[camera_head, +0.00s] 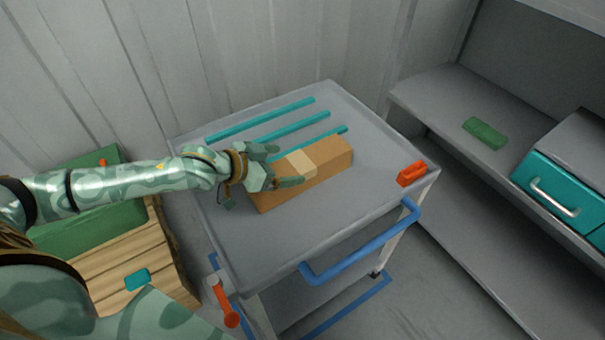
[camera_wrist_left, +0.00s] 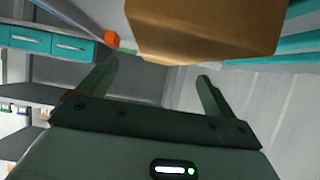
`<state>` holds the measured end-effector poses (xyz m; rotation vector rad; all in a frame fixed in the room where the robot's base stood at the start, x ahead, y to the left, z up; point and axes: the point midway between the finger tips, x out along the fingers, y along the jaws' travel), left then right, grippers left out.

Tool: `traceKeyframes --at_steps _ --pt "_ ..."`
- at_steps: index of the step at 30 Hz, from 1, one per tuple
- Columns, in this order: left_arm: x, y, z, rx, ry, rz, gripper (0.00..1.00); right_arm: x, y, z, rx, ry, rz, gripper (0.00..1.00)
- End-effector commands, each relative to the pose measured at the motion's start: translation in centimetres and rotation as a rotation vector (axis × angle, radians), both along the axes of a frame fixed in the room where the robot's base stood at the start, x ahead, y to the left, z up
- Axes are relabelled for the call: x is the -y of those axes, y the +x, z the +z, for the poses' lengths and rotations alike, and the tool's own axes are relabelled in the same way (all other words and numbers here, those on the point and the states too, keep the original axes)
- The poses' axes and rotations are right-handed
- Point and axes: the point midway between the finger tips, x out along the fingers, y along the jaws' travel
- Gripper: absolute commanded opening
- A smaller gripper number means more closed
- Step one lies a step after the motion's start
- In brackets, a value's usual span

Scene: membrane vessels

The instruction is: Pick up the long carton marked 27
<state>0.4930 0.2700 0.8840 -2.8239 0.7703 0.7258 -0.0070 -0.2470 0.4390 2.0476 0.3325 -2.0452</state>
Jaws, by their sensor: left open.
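A long brown carton (camera_head: 319,165) with a paler tape band lies on the grey top of a cart (camera_head: 256,243). No number can be read on its visible faces. My left gripper (camera_head: 283,165) is open at the carton's left part, its fingers above or beside it; the head view does not settle which. In the left wrist view the carton (camera_wrist_left: 205,28) fills the top, beyond the open fingers of my left gripper (camera_wrist_left: 158,84), with nothing between them. My right gripper is not in view.
Teal strips (camera_head: 292,115) lie on the cart behind the carton. An orange block (camera_head: 411,174) sits near its right corner, above a blue handle (camera_head: 362,246). A shelf at right holds a green block (camera_head: 485,133) and a teal drawer (camera_head: 561,190). The cart's front top is clear.

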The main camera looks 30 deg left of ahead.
Motion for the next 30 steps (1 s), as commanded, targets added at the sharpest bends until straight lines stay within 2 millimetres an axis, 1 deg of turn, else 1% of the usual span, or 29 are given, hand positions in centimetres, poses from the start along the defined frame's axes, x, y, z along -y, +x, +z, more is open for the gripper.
traceKeyframes --at_steps 2,8,12,19,20,21,23,24,25,26,30 --pt "0.2 0.4 -0.3 0.001 -0.001 -0.001 0.91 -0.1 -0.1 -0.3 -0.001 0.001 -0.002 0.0" --pt "1.1 2.7 -2.7 -0.001 -0.003 -0.001 0.91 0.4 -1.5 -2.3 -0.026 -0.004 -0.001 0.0" --pt "1.9 3.9 -3.1 0.001 -0.001 -0.002 0.91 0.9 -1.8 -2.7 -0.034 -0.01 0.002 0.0" --pt "1.9 4.0 -2.9 0.002 0.001 -0.002 0.91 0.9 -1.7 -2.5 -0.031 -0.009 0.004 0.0" --pt "1.9 4.0 -2.9 0.002 0.001 -0.002 0.85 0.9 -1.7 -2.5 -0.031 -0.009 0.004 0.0" --pt "1.9 4.0 -2.9 0.002 0.001 -0.002 0.74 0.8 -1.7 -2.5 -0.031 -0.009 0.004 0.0" --pt "1.9 4.0 -2.9 0.002 0.001 -0.002 0.58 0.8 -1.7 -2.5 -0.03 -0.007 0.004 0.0" --pt "1.9 4.0 -2.9 0.002 0.001 -0.002 0.47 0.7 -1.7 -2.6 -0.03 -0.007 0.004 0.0" --pt "1.9 4.0 -2.9 0.002 0.001 -0.002 0.38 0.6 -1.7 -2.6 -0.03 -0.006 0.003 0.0" --pt "1.9 4.0 -2.9 0.002 0.001 -0.002 0.33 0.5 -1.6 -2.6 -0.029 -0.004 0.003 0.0" --pt "1.9 4.0 -2.9 0.003 0.0 -0.002 0.33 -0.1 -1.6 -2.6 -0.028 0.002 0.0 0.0"
